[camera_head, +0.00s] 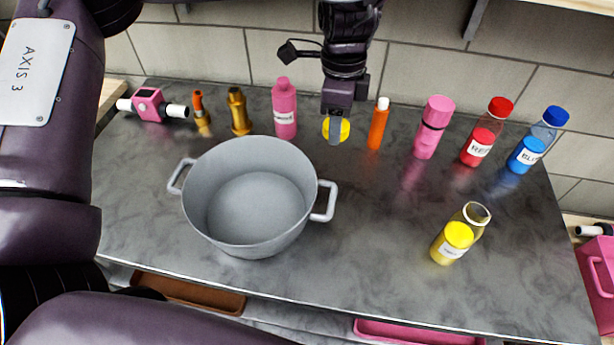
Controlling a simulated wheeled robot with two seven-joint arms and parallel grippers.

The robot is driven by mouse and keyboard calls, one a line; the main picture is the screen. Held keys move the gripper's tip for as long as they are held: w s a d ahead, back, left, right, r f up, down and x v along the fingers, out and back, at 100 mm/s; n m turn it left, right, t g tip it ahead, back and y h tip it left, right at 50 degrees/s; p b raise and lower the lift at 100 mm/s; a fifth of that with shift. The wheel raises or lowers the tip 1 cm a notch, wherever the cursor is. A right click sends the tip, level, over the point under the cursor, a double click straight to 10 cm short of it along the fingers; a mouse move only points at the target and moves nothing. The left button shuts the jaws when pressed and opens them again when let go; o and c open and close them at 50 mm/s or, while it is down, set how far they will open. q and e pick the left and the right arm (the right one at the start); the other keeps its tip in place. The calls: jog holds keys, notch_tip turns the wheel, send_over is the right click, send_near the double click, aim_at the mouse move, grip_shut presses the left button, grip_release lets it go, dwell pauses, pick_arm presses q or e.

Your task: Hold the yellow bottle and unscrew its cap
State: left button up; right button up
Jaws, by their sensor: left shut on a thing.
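The yellow bottle (450,243) stands on the grey counter at the front right, with a white label and an open, uncapped mouth. No gripper touches it. My left gripper (336,125) is at the back middle, to the left of the bottle and well apart from it. It points down and is shut on the round yellow cap (343,131), which shows around its fingers. Whether the cap touches the counter cannot be told. My right gripper is not in view.
A grey pot (250,235) stands left of centre. Along the back stand a pink bottle (284,112), an orange tube (378,125), a pink flask (432,128), a red bottle (479,146) and a blue bottle (530,151). The counter (380,235) between pot and yellow bottle is clear.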

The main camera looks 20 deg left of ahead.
pick_arm(q)
jog(key=w+d+m+b, duration=0.2)
jog(key=d+m+b, duration=0.1)
jog(key=m, duration=0.4)
jog(key=m+b, duration=0.4)
jog(key=m, duration=0.3)
send_over(355, 191)
notch_tip(355, 191, down, 9)
notch_tip(355, 191, down, 5)
jog(key=shift+r, duration=0.1)
notch_tip(355, 191, down, 5)
jog(key=shift+f, duration=0.15)
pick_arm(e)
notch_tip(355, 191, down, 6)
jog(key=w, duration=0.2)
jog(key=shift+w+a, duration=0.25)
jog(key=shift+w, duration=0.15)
pick_arm(q)
jog(key=shift+f+n, duration=0.15)
jog(key=shift+n, duration=0.15)
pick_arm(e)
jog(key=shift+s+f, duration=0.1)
